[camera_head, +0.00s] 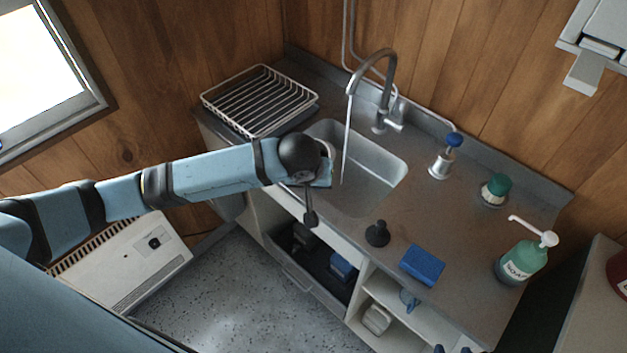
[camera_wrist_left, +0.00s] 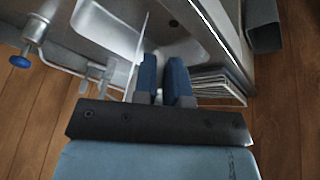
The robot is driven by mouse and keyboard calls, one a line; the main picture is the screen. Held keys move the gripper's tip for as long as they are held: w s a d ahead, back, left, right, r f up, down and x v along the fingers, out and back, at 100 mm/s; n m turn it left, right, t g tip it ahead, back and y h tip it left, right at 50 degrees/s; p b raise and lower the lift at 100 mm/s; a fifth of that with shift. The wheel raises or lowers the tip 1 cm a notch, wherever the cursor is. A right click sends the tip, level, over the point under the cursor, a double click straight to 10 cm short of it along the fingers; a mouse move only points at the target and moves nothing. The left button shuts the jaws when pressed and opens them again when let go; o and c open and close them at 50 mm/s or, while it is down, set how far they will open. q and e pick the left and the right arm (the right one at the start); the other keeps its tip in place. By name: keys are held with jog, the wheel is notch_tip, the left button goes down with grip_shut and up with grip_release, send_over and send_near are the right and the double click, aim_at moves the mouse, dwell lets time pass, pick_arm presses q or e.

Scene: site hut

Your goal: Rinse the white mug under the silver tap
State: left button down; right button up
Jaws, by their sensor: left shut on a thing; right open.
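The silver tap (camera_head: 384,88) arches over the sink (camera_head: 385,165), and a thin stream of water falls from its spout into the basin. My left gripper (camera_head: 326,172) is over the left part of the sink, mostly hidden by its own wrist. It is shut on the white mug (camera_head: 327,148); only a small pale part of the mug shows beside the wrist, just left of the stream. In the left wrist view, my left gripper's blue fingers (camera_wrist_left: 164,72) point toward the basin, and the mug is hard to make out. My right gripper (camera_head: 452,349) is open, with only its blue fingertips showing at the bottom edge.
A wire dish rack (camera_head: 262,98) stands left of the sink. Open shelves (camera_head: 385,295) are below.

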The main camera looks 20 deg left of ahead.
pick_arm(q)
jog(key=shift+w+d+f+b, duration=0.1)
jog(key=shift+w+b, duration=0.15)
jog(key=shift+b, duration=0.05)
jog(key=shift+w+f+b, duration=0.2)
jog(key=shift+w+b, duration=0.4)
jog(key=shift+w, duration=0.05)
jog(key=w+b, duration=0.3)
jog(key=w+f+b, duration=0.1)
jog(key=shift+w+d, duration=0.3)
jog(key=w+d+f+b, duration=0.1)
jog(key=w+b, duration=0.1)
jog(key=w, duration=0.5)
jog(key=shift+w, duration=0.3)
jog(key=shift+d, duration=0.1)
